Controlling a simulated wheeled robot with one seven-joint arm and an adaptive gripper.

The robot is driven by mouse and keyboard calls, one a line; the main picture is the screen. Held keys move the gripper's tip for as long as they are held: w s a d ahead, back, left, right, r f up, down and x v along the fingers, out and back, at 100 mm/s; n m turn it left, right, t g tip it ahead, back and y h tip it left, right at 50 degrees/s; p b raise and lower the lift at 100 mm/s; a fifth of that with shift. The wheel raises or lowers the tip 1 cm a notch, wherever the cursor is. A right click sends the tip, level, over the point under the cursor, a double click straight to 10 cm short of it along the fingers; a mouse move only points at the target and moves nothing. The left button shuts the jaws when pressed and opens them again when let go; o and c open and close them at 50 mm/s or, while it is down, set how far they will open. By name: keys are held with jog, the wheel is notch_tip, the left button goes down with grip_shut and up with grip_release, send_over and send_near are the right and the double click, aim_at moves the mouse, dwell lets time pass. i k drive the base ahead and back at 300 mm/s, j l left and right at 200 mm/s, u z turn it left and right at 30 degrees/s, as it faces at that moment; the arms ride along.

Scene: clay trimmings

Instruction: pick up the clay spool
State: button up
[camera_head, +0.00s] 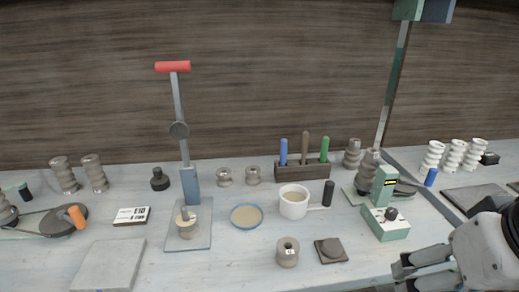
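Several spool-shaped pieces are in view, and I cannot tell for sure which one is the clay spool. A grey-beige spool (287,252) with a dark hole on top and a small pale mark on its side stands upright near the front middle. Two smaller grey spools, a left one (224,177) and a right one (253,175), stand farther back. My gripper (392,277) is at the lower right, its fingers pointing left and apart, with nothing seen between them. It is to the right of the front spool and does not touch it. Its lower finger is partly cut off.
A dark square plate (331,250) with a round lump lies between the front spool and my gripper. A green device (386,222), a white mug (293,202), a shallow dish (246,216) and an upright red-handled lever (173,67) stand behind.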

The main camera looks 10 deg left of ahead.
aim_at(224, 174)
jog(key=i+j, duration=0.4)
jog(key=j, duration=0.15)
jog(key=i+j, duration=0.35)
jog(key=j, duration=0.2)
jog(key=j+u, duration=0.05)
